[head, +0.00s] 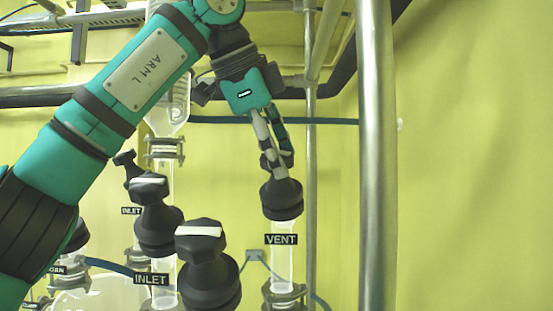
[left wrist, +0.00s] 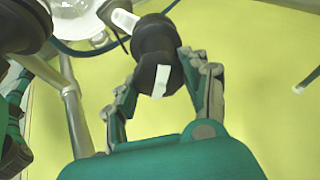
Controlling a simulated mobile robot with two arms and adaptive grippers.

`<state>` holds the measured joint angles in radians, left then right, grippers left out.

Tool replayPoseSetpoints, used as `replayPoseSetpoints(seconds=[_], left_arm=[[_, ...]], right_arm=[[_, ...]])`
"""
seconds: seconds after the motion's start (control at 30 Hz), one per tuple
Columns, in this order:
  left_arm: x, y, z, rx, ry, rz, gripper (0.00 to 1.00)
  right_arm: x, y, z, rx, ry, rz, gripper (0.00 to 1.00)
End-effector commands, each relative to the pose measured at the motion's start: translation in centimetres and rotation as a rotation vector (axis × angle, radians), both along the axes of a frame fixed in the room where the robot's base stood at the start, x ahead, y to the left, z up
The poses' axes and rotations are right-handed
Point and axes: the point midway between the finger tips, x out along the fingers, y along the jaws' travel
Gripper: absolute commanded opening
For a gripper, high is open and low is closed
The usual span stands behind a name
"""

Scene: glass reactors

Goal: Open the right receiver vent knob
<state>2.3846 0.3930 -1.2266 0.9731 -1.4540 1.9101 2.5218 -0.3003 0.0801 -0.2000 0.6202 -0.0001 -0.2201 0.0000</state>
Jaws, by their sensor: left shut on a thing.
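The vent knob (head: 281,200) is a black knob on a clear glass tube above a "VENT" label (head: 281,239) in the head view. My left gripper (head: 277,160) reaches down from above, with its fingers on either side of the knob's narrower top, and is shut on it. In the left wrist view the knob (left wrist: 155,60) shows a white stripe on its end and sits between the two fingertips of the left gripper (left wrist: 160,78). The fingers partly hide the knob's top in the head view.
Other black knobs with white stripes, including an inlet knob (head: 152,205) and a nearer knob (head: 205,265), stand left of the vent. A thick vertical steel post (head: 377,150) and a thinner pole (head: 311,180) stand to the right.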

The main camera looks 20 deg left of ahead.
Motion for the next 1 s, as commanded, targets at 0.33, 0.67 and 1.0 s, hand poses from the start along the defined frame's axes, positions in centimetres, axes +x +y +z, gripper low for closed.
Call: replayPoseSetpoints(seconds=[0.33,0.67,1.0], left_arm=[[0.01,0.04,0.07,-0.004,-0.002,0.008,0.14],[0.0,0.04,0.04,-0.004,0.0,0.006,0.71],[-0.4,0.17,0.67,-0.005,-0.002,0.007,0.71]], right_arm=[[0.0,0.0,-0.05,0.0,0.0,0.0,0.71],[0.02,0.0,-0.06,0.0,0.0,0.0,0.71],[0.06,-0.1,-0.07,-0.001,0.0,0.001,0.71]])
